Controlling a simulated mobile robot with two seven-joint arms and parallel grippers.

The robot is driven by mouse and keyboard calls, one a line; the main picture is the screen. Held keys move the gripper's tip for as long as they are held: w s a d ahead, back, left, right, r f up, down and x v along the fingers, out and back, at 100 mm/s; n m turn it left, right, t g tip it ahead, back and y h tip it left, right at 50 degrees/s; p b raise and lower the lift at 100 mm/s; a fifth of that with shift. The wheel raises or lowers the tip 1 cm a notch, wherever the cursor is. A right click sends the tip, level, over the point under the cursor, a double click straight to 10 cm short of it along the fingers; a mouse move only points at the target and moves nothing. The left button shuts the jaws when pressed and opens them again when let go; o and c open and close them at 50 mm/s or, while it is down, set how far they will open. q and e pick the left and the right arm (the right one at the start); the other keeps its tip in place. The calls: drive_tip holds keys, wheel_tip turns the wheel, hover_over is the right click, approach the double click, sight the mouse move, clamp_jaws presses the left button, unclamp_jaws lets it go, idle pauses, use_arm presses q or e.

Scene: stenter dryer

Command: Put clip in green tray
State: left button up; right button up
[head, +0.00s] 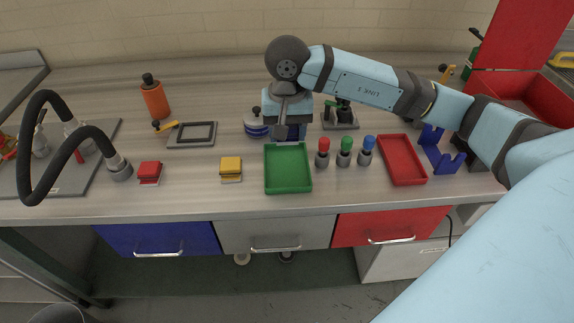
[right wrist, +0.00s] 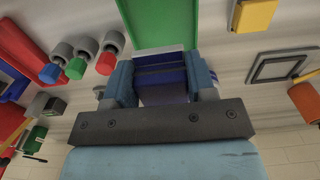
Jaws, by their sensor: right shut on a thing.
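The green tray (head: 288,185) lies near the front edge of the worktop, in the middle, and looks empty. In the right wrist view it shows at the top (right wrist: 158,22). My right gripper (head: 288,131) points down at the tray's back edge. In the right wrist view its two blue-grey fingers (right wrist: 162,85) are closed on a dark blue piece with a pale edge, which I take as the clip (right wrist: 161,66). In the head view the clip is mostly hidden by the gripper. I cannot tell whether it touches the tray. My left gripper is out of view.
Red, green and blue-topped cylinders (head: 344,152) and a red tray (head: 402,160) stand right of the green tray. A yellow block (head: 231,168) and a red block (head: 149,172) lie left. A blue-striped round container (head: 255,123) stands close left of the gripper.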

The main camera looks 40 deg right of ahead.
hover_over(287, 173)
wheel_tip(287, 173, down, 7)
drive_tip(key=shift+r, duration=0.15)
wheel_tip(287, 173, down, 3)
drive_tip(key=shift+f, duration=0.5)
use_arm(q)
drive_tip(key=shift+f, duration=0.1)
use_arm(e)
drive_tip(key=shift+f+b, duration=0.2)
drive_tip(key=shift+b, duration=0.1)
drive_tip(key=o, duration=1.1)
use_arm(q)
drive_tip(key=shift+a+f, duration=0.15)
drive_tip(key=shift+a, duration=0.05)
use_arm(e)
drive_tip(key=shift+r, duration=0.1)
